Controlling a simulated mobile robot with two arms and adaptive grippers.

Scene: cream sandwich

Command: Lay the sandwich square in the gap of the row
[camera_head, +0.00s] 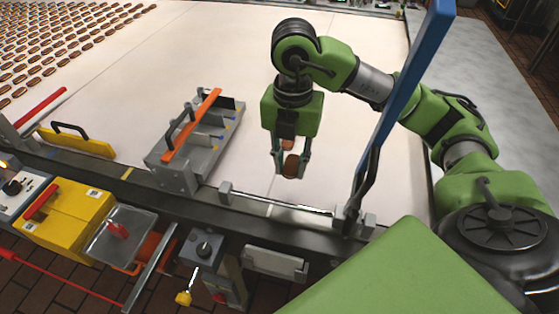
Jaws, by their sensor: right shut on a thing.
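My right gripper (290,172) points down over the pale belt, right of the grey metal frame. It is shut on a small brown piece, which looks like the sandwich square (291,162), between its two fingertips. I cannot tell whether the piece touches the belt. Rows of small brown sandwiches (62,45) lie on the belt at the upper left, far from this gripper. I cannot make out the gap in the row. My left gripper is not in view.
A grey metal frame with an orange bar (192,124) stands on the belt left of the gripper. A blue upright bar (402,88) rises at the right. A metal rail (283,204) runs along the near edge.

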